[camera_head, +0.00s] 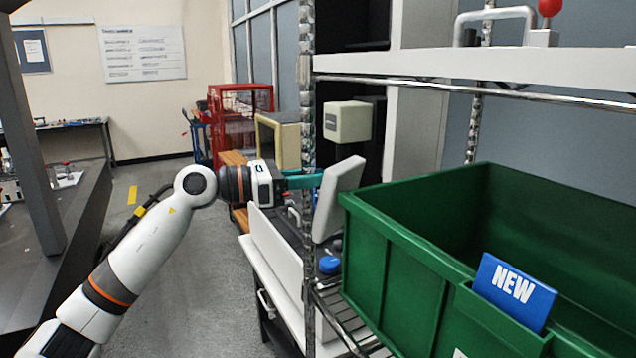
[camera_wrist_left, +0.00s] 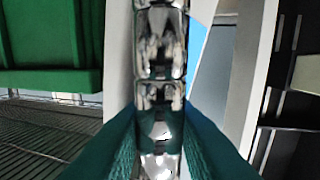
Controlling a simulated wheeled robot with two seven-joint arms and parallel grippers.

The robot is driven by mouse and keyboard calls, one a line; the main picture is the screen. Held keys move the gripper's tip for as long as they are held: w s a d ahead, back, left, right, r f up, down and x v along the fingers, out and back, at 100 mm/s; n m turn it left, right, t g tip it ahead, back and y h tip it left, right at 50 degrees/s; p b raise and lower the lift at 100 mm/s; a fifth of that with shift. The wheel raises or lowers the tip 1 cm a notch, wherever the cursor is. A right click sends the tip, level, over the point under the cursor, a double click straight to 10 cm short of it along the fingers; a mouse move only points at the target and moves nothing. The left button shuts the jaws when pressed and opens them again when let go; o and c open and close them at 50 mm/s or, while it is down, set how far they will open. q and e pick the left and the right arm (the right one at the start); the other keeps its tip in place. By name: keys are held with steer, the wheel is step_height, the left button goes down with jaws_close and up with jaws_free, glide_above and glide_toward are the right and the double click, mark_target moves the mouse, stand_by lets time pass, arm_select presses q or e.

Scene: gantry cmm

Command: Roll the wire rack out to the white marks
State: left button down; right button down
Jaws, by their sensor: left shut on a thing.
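The wire rack (camera_head: 306,100) stands at the right in the head view, with a chrome ribbed corner post and wire shelves. My left gripper (camera_head: 304,181) reaches in from the left with its teal fingers at this post. In the left wrist view the fingers (camera_wrist_left: 160,135) are on both sides of the chrome post (camera_wrist_left: 160,50), shut on it. A large green bin (camera_head: 385,270) with a blue "NEW" card (camera_head: 513,291) sits on the rack. My right gripper is not in view. I see no white marks on the floor.
A red cage cart (camera_head: 240,110) stands at the back. A dark workbench (camera_head: 75,225) is at the left. A white-sided bench or cart (camera_head: 270,250) stands close behind the post.

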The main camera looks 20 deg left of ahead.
arm_select(q)
steer(key=shift+s+a+r, duration=0.1)
steer(key=shift+a+r, duration=0.05)
steer(key=shift+r, duration=0.5)
steer(key=c, duration=1.4)
jaws_free()
steer(key=shift+o, duration=0.8)
steer(key=shift+s, duration=0.25)
steer(key=shift+f, duration=0.1)
steer(key=b+v, duration=0.6)
steer(key=v, duration=0.6)
steer(key=shift+f, duration=0.15)
